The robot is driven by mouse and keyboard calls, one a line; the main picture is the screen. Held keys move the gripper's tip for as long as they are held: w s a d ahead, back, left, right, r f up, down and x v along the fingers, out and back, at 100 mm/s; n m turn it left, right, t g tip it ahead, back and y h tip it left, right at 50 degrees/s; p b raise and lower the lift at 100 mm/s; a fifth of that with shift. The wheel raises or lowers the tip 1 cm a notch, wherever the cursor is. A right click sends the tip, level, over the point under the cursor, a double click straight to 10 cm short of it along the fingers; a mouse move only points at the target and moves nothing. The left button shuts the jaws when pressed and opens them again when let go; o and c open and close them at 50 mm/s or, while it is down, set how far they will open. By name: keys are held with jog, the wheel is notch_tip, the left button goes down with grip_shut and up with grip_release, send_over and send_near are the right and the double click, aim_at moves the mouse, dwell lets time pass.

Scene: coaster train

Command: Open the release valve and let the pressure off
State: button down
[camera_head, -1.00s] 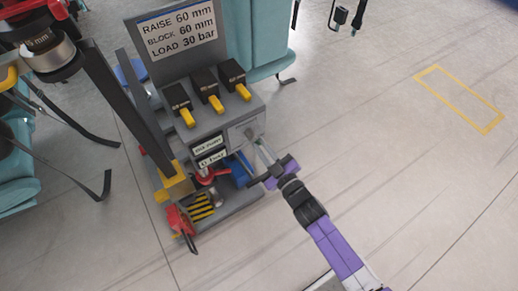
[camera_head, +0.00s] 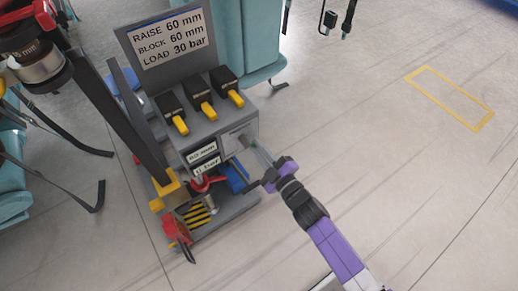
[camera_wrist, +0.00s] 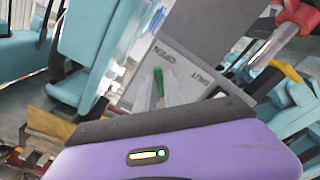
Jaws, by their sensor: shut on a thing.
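The release valve's grey plate (camera_wrist: 186,66) carries the words OPEN and SHUT in the wrist view. A green lever (camera_wrist: 158,80) stands in front of it, next to the word OPEN. My gripper (camera_wrist: 156,96) is shut on this green lever, with a finger on each side. In the head view the valve's pale panel (camera_head: 238,138) is on the right part of the grey console's front (camera_head: 212,130). My gripper (camera_head: 254,149) reaches it from the lower right. The lever itself is hard to make out there.
The console's sign (camera_head: 170,45) reads RAISE 60 mm, BLOCK 60 mm, LOAD 30 bar. Yellow-handled levers (camera_head: 207,112) sit above two small readouts (camera_head: 205,160) too blurred to read surely. Teal seats (camera_head: 245,45) stand behind. The floor at right is clear around a yellow outline (camera_head: 450,98).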

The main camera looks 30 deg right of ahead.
jog(key=c, duration=1.5)
grip_release()
jog(key=shift+o, duration=0.2)
jog(key=s, duration=0.8)
jog(key=shift+w, duration=0.1)
jog(key=s+a+r+m+g+p, duration=0.1)
jog(key=s+a+r+m+g, duration=0.3)
jog(key=s+r, duration=0.7)
jog(key=s+a+r+m+t+p, duration=0.15)
jog(key=s+r+m, duration=0.45)
jog(key=s, duration=0.9)
notch_tip(320, 180, up, 12)
jog(key=p, duration=1)
jog(key=shift+w+n+g, duration=0.2)
jog(key=shift+n+g, duration=0.15)
jog(key=shift+n, duration=0.05)
